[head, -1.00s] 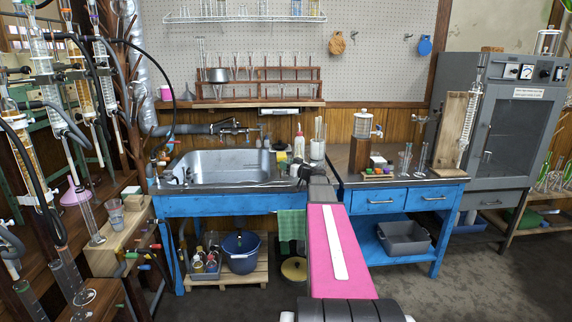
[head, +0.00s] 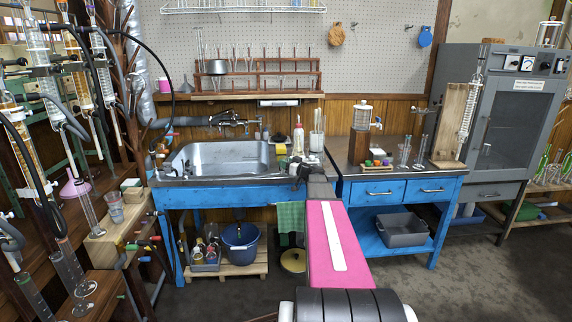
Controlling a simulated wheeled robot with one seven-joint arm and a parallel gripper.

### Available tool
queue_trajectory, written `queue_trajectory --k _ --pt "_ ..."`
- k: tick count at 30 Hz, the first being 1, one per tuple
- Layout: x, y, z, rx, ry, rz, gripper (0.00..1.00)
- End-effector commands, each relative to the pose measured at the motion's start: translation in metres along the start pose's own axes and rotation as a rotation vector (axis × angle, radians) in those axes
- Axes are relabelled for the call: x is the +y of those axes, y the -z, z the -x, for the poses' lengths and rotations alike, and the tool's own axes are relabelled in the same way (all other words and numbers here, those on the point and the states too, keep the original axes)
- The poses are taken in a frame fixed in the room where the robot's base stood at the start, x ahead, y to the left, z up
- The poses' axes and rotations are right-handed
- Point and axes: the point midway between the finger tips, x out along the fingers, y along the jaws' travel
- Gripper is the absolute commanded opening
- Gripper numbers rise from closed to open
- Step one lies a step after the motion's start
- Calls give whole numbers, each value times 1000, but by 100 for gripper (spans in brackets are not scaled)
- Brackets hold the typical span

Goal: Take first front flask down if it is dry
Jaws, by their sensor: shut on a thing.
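A two-tier wooden rack (head: 290,82) with several upright pegs and thin glass pieces stands on the wall shelf above the sink. A wide greyish vessel (head: 217,67) sits at its left end. I cannot tell which piece is the first front flask, or whether it is wet or dry. My arm reaches forward from the bottom middle. My gripper (head: 298,169) is small and dark at its far end, over the counter by the sink's right edge. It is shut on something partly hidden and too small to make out.
The sink (head: 222,157) and tap (head: 232,120) lie left of my gripper. A wash bottle (head: 298,140) and a jar of rods (head: 316,140) stand behind it. Glass columns (head: 45,70) crowd the left. A grey oven (head: 500,115) stands right. The floor at right is clear.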

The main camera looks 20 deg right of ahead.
Motion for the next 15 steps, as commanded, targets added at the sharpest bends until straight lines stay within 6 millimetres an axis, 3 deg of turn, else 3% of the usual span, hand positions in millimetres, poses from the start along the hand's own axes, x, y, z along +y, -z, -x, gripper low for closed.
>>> queue_trajectory --k 8,9,11,12,15 --pt "1 -6 0 0 0 -1 2" --pt "1 -6 0 0 0 -1 40" --pt "1 -6 0 0 0 0 60" --pt "1 -6 0 0 0 0 67" --pt "1 -6 0 0 0 0 67"
